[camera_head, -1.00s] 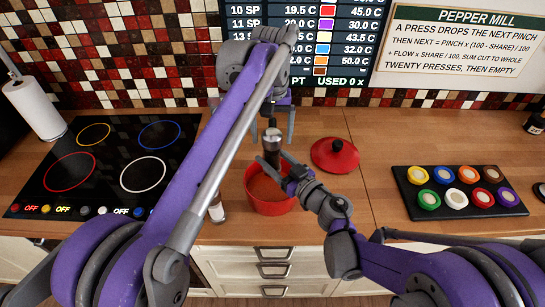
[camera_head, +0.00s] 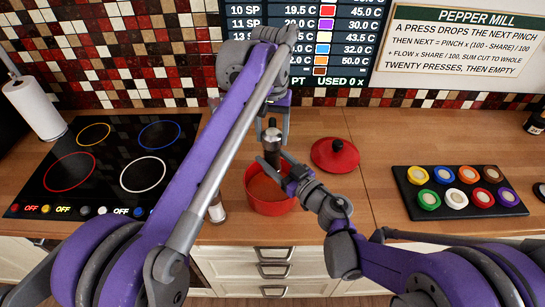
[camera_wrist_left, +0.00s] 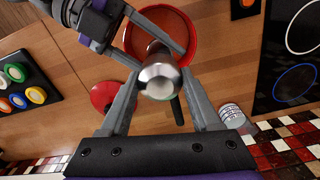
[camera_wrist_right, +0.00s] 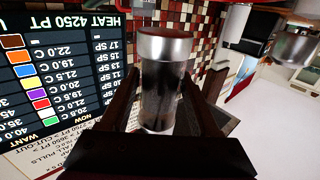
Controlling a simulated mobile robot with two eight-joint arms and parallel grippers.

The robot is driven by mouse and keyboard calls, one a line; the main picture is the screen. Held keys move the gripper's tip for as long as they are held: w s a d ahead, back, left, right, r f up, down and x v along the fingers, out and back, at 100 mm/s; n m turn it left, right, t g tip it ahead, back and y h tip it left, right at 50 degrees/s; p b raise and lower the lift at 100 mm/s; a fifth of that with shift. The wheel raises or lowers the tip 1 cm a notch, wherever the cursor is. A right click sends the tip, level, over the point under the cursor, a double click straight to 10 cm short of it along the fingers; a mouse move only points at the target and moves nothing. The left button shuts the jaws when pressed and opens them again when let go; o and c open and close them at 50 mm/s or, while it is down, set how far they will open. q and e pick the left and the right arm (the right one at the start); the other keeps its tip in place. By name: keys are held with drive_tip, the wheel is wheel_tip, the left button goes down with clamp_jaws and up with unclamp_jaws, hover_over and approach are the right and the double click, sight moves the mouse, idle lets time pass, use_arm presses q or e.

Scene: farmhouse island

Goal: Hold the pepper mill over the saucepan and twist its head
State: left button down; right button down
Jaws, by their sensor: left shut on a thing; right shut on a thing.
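The pepper mill (camera_head: 273,152), dark with a silver head, stands upright above the red saucepan (camera_head: 268,207) on the counter. My right gripper (camera_head: 273,166) is shut on the mill's dark body. The body (camera_wrist_right: 160,95) fills the space between its fingers in the right wrist view. My left gripper (camera_head: 272,135) reaches down from above and is shut on the mill's head. In the left wrist view the round silver head (camera_wrist_left: 160,80) lies between its fingers, with the open saucepan (camera_wrist_left: 165,15) beyond. The pan's inside is partly hidden by the mill and right gripper.
The red lid (camera_head: 335,156) lies right of the saucepan. A small jar (camera_head: 216,210) stands at its left, partly behind my left arm. A black tray of coloured pots (camera_head: 459,192) is at the right. The cooktop (camera_head: 105,165) is at the left.

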use_arm(q)
drive_tip(key=shift+c, duration=0.8)
unclamp_jaws()
drive_tip(key=shift+m, duration=0.3)
drive_tip(key=shift+r, duration=4)
